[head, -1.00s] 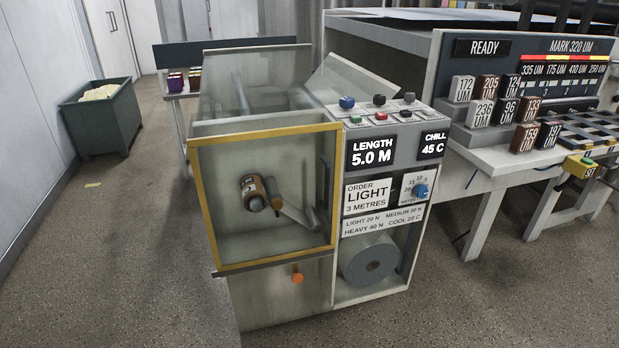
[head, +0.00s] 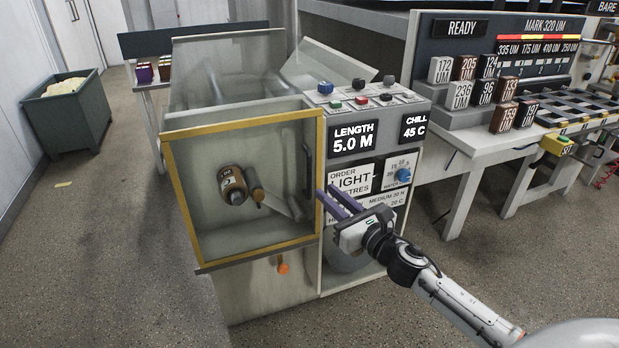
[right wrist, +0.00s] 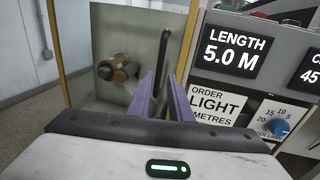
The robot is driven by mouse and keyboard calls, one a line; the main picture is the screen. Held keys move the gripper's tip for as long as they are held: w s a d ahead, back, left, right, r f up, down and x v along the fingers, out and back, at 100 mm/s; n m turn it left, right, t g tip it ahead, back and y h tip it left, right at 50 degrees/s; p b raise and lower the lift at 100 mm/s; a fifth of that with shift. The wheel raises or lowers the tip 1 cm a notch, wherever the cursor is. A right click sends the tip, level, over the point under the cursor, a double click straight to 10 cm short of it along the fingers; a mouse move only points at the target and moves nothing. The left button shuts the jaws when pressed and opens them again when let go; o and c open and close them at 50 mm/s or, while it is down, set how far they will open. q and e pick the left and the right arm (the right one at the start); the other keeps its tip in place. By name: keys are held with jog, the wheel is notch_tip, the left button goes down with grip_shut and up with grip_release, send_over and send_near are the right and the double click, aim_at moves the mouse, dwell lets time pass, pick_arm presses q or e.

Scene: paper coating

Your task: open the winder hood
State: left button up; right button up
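The winder hood (head: 243,250) is a clear panel in a yellow frame on the front of the winder, and it is closed. Its dark upright handle (head: 307,172) is near the right edge of the panel. It also shows in the right wrist view (right wrist: 162,58). My right gripper (head: 327,190) has purple fingers with a gap between them. They point at the hood's right edge, just right of the handle in the head view. In the right wrist view the handle appears beyond the fingertips, with nothing held between them. My left gripper is not in view.
A brown roll on a crank (head: 233,185) sits behind the panel. An orange knob (head: 283,268) is below the hood. The control panel (head: 365,97) and a dial (head: 403,174) are to the right. A workbench (head: 470,145) stands further right. Open floor lies in front.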

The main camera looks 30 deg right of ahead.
jog(key=w, duration=0.9)
jog(key=shift+w+d, duration=0.15)
grip_shut()
